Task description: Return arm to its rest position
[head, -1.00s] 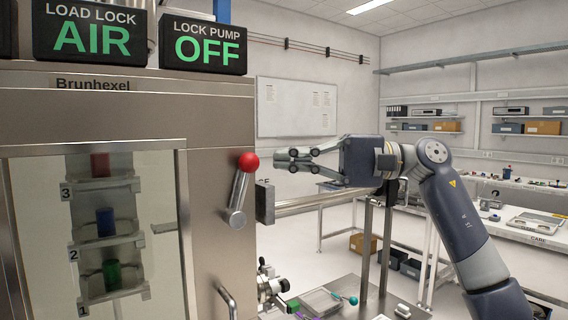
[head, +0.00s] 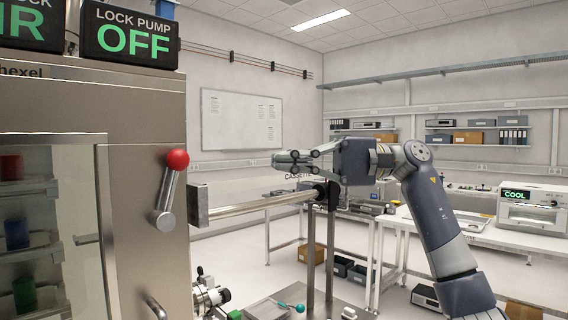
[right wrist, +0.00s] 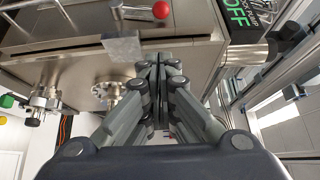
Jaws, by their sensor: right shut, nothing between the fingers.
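My right gripper (head: 280,160) is shut and empty, held in the air to the right of the steel chamber (head: 145,110) in the head view. Its arm comes up from the lower right. In the right wrist view my right gripper (right wrist: 158,62) has its fingers together, pointing towards the chamber, with nothing between them. A metal transfer rod (head: 255,204) with a square end block runs below the gripper; gripper and rod look apart. My left gripper is not in view.
A red-knobbed lever (head: 171,190) sticks out from the chamber's front. Display boxes stand on top; one reads LOCK PUMP OFF (head: 130,40). A low table (head: 265,312) holds small tools. A white bench (head: 500,238) with a COOL device (head: 532,206) stands at the right. Open floor lies between.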

